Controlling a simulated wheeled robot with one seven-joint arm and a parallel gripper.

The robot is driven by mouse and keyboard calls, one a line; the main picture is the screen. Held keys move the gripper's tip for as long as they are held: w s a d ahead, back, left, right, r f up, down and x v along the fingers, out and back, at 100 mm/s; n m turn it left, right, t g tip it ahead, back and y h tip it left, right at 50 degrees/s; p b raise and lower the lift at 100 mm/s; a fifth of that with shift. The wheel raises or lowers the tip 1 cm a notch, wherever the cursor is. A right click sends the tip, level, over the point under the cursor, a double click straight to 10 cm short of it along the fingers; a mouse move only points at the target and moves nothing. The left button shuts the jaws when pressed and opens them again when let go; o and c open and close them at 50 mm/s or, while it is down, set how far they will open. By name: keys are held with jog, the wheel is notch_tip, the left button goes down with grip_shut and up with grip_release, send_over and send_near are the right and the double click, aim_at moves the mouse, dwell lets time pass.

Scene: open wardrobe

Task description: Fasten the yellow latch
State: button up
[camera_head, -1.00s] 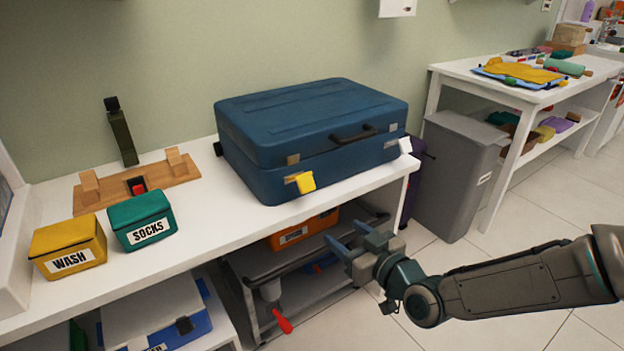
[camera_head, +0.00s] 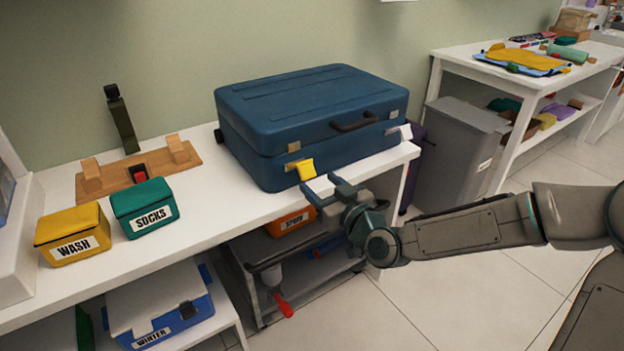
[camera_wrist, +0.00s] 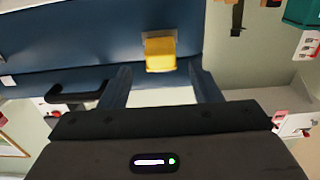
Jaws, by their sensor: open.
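The blue suitcase (camera_head: 308,112) lies closed on the white counter. Its yellow latch (camera_head: 306,169) sticks out from the front face near the left end; it shows in the wrist view (camera_wrist: 160,53) too. A white latch (camera_head: 405,132) is at the right end of the front. My gripper (camera_head: 318,186) is open and empty, just in front of and slightly below the yellow latch. In the wrist view its two fingers (camera_wrist: 162,85) stand to either side of the latch's line, with the latch beyond the tips. A gap remains between the latch and the fingers.
A dark handle (camera_head: 354,122) sits on the suitcase front, right of the latch. The counter edge (camera_head: 240,222) runs below my gripper. Yellow WASH (camera_head: 73,234) and green SOCKS (camera_head: 144,207) boxes stand left. A grey bin (camera_head: 455,150) is at right.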

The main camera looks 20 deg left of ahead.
aim_at(309, 174)
jog(key=shift+b+x, duration=0.35)
jog(key=shift+x, duration=1.9)
jog(key=c, duration=1)
